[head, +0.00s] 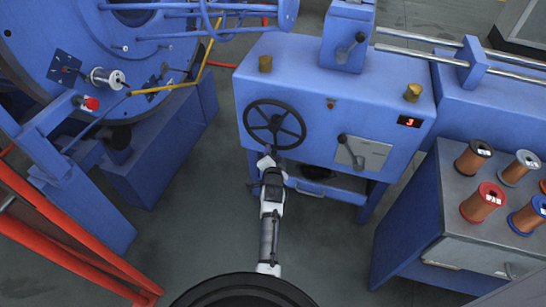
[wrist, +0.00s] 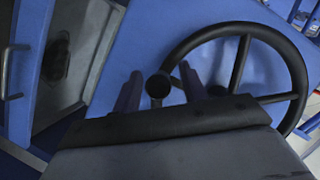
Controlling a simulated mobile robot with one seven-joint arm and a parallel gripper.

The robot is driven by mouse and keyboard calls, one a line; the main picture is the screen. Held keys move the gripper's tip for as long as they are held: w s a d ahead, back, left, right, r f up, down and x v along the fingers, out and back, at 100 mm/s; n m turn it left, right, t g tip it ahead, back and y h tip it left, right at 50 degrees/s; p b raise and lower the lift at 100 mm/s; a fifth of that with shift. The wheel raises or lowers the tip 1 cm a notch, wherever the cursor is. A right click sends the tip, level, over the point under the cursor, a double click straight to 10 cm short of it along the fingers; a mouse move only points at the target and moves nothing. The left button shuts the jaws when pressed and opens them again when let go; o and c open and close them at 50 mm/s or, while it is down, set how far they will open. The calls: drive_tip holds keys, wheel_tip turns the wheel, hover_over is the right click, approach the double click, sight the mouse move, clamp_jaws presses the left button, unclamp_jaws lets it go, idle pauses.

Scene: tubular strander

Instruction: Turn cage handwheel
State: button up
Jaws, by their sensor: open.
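The cage handwheel (head: 275,122) is a black spoked wheel on the front of the blue machine cabinet. In the wrist view its rim (wrist: 250,28) fills the right side. A dark round handle knob (wrist: 158,86) shows end-on at the wheel's left edge. My gripper (head: 268,157) is at the lower edge of the handwheel in the head view. In the wrist view its two open fingers (wrist: 160,92) stand on either side of the knob, with a gap visible. Whether either finger touches the knob cannot be told. The fingertips are small and partly hidden in the head view.
A grey panel with a lever (head: 362,152) lies right of the handwheel, near a red display (head: 409,121). A workbench with several wire spools (head: 474,155) stands at the right. Red rails (head: 70,242) and the blue cage (head: 60,30) are at left. Floor between is clear.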

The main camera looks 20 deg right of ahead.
sight(302, 136)
clamp_jaws()
drive_tip(key=shift+s+d+r+p, duration=0.1)
drive_tip(key=shift+s+d+p, duration=0.1)
drive_tip(key=shift+d+p, duration=0.15)
idle(0.3)
drive_tip(key=shift+s+d+r+n+g+h+p, duration=0.4)
drive_tip(key=shift+s+d+r+n+g+h, duration=0.65)
drive_tip(key=shift+r+n, duration=1.15)
drive_tip(key=shift+s+d+r+n+g+h+p, duration=0.45)
drive_tip(key=shift+s+d+r+n+g+h, duration=0.25)
drive_tip(key=shift+d+r+n+h, duration=1.1)
drive_tip(key=shift+s+d+r+n+g+h+p, duration=0.4)
drive_tip(key=shift+s+d+r+n+g+h, duration=0.4)
drive_tip(key=shift+r+n, duration=1.75)
drive_tip(key=shift+w+f, duration=0.1)
drive_tip(key=shift+f, duration=0.05)
